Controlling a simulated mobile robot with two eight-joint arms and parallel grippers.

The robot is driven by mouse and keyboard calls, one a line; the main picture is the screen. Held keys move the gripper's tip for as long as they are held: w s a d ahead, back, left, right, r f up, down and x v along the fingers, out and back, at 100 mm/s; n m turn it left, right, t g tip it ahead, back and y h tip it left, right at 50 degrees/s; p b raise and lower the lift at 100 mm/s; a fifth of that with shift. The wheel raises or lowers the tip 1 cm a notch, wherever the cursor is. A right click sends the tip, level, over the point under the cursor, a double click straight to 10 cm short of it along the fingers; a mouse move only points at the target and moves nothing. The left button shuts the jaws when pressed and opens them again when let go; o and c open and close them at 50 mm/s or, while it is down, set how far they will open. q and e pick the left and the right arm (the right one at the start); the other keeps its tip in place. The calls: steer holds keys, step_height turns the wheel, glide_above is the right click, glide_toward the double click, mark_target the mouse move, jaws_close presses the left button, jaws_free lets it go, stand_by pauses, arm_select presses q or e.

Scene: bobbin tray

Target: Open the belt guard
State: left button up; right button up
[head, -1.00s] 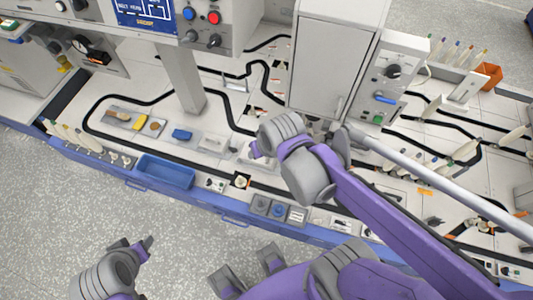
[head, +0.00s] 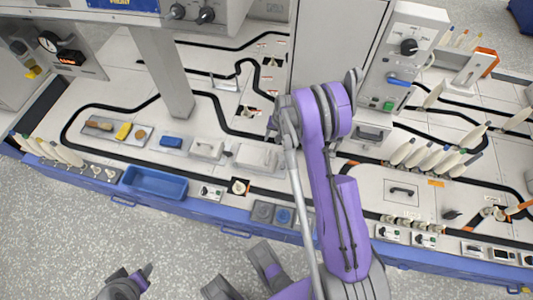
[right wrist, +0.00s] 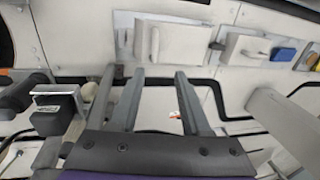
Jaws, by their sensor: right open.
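No cover is clearly labelled as the belt guard. Two pale covers lie on the bench: a left one with a bar handle (head: 207,148) and a right one (head: 256,157) beside my right arm. In the right wrist view, the right cover (right wrist: 178,42) has a raised handle, and the left cover (right wrist: 243,48) sits beside it. Both look closed. My right gripper (right wrist: 156,75) is open and empty, its fingertips just below the right cover in that view; in the head view my arm mostly hides it. My left gripper (head: 142,275) is low at the left, its jaws unclear.
A tall grey cabinet (head: 335,45) and a control panel (head: 405,60) stand behind my right arm. A grey post (head: 165,75) rises left of the covers. A blue bin (head: 157,181) sits at the front edge. Several pale pegs (head: 425,158) stand right.

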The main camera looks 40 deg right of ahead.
mark_target(268, 154)
steer(key=f, duration=0.4)
steer(key=w+f+b, duration=0.1)
steer(key=f, duration=0.7)
steer(key=shift+w+a+f+b, duration=0.25)
steer(key=shift+f+b, duration=0.05)
steer(key=shift+f, duration=0.1)
jaws_close()
stand_by(0.8)
